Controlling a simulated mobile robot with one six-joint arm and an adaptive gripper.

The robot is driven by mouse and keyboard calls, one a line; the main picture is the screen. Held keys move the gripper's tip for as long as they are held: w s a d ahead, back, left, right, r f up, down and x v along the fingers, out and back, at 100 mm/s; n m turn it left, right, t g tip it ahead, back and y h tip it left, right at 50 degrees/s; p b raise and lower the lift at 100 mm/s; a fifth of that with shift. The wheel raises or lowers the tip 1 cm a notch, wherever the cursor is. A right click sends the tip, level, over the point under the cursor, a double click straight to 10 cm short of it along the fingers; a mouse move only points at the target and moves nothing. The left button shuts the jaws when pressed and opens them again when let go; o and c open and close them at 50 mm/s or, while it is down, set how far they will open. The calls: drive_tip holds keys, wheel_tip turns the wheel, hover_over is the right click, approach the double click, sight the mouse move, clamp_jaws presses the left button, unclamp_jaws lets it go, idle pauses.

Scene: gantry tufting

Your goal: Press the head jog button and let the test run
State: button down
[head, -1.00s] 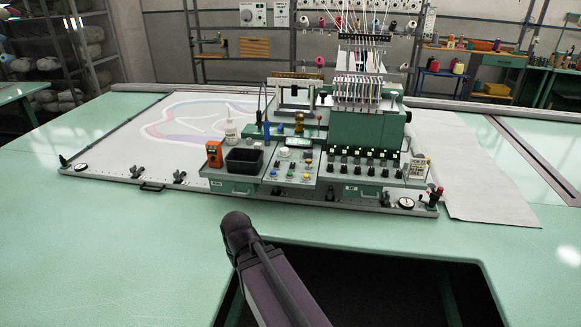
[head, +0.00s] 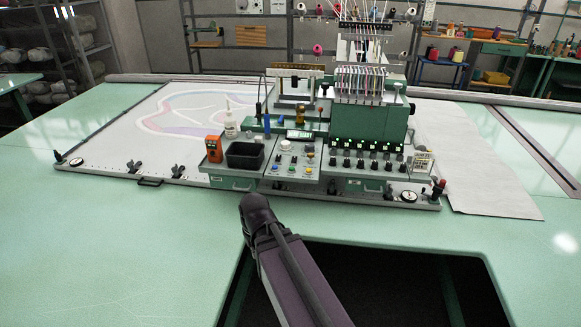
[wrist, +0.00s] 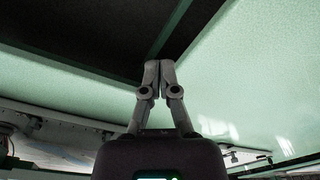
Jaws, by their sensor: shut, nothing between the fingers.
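The green tufting head (head: 368,122) stands on the gantry, with threads running up from it. In front of it is a grey control panel (head: 281,172) with a small lit display (head: 299,134) and several coloured buttons and knobs, including blue, green and yellow ones. The labels are too small to read, so I cannot tell which one is the head jog button. A row of black knobs under green lights sits below the head. My gripper (wrist: 160,66) shows in the wrist view, its fingertips together and empty, apart from the panel. It cannot be made out in the head view.
An orange meter (head: 214,149), a black bin (head: 245,156) and a white bottle (head: 230,125) stand left of the panel. A red-topped lever (head: 438,187) is at the right corner. The green table (head: 110,250) is clear in front, around a dark cutout (head: 400,285).

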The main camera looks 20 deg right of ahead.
drive_tip(key=w+d+r+m+t+y+p, duration=0.1)
drive_tip(key=w+d+r+m+t+p, duration=0.1)
drive_tip(key=w+d+r+p, duration=0.45)
drive_tip(key=w+d+r+m+t+p, duration=0.25)
drive_tip(key=w+d+r, duration=0.2)
drive_tip(key=w, duration=0.45)
wheel_tip(320, 180, up, 9)
drive_tip(key=m+t+h+p, duration=0.1)
drive_tip(key=m+t+p, duration=0.3)
drive_tip(key=p, duration=0.1)
hover_over(292, 168)
drive_tip(key=shift+r, duration=0.1)
drive_tip(key=shift+s, duration=0.1)
wheel_tip(292, 168, down, 9)
drive_tip(key=b, duration=0.8)
drive_tip(key=shift+r+b, duration=0.15)
drive_tip(key=shift+b, duration=0.25)
drive_tip(key=shift+a+f+b, duration=0.1)
drive_tip(key=shift+f+b, duration=0.95)
idle(0.5)
drive_tip(key=shift+r, duration=0.2)
drive_tip(key=shift+r+p, duration=0.8)
drive_tip(key=shift+p, duration=0.2)
